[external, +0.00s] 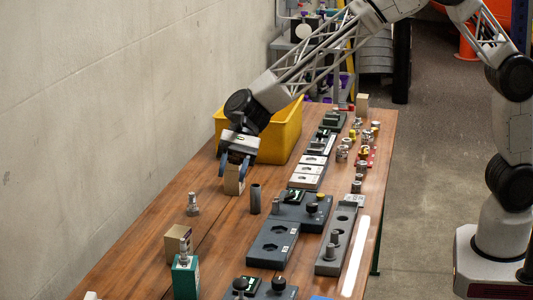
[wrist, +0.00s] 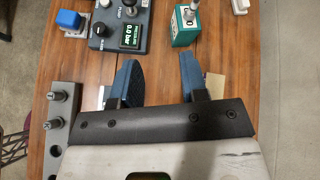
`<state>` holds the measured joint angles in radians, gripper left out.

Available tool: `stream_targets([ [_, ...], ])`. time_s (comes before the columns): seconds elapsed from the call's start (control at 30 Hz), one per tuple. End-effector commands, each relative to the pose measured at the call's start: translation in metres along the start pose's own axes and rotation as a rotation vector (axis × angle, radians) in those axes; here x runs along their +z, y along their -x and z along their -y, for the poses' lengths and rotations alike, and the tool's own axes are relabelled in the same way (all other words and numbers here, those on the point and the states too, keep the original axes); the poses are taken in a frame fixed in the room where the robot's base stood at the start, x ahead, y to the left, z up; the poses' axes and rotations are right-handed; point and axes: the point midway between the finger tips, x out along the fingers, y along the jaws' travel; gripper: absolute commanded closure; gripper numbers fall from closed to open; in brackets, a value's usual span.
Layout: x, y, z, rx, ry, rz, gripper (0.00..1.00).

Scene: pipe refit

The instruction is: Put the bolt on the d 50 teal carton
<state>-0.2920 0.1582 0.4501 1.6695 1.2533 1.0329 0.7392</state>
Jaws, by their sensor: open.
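The teal carton (external: 186,278) stands on the near left of the table. An upright metallic piece, possibly the bolt (external: 183,249), stands on its top. In the wrist view the teal carton (wrist: 183,39) is beyond the fingers at the top, with the piece (wrist: 193,9) on it, partly cut off. A similar metal fitting (external: 193,205) stands on the table between my gripper and the carton; I cannot tell which is the bolt. My gripper (external: 234,166) is open, pointing down, apart from the carton. A tan block (external: 234,183) is just below the fingers.
Another tan box (external: 177,242) stands behind the teal carton. A grey cylinder (external: 255,199) is right of my gripper. A yellow bin (external: 283,136) is behind it. Dark fixtures (external: 272,245) and a peg plate (external: 335,240) fill the table's right side. Wood around the fitting is clear.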

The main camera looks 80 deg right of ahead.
Motion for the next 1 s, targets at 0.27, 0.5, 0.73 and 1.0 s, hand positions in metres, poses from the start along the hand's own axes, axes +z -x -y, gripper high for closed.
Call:
stream_targets([
  [0.27, 0.022, 0.081, -0.058, 0.050, 0.213, -0.126, 0.60],
  [0.5, 0.035, 0.142, -0.114, 0.108, 0.393, -0.239, 0.60],
  [0.73, 0.044, 0.196, -0.173, 0.174, 0.561, -0.348, 0.60],
  [1.0, 0.046, 0.249, -0.247, 0.271, 0.742, -0.476, 0.60],
])
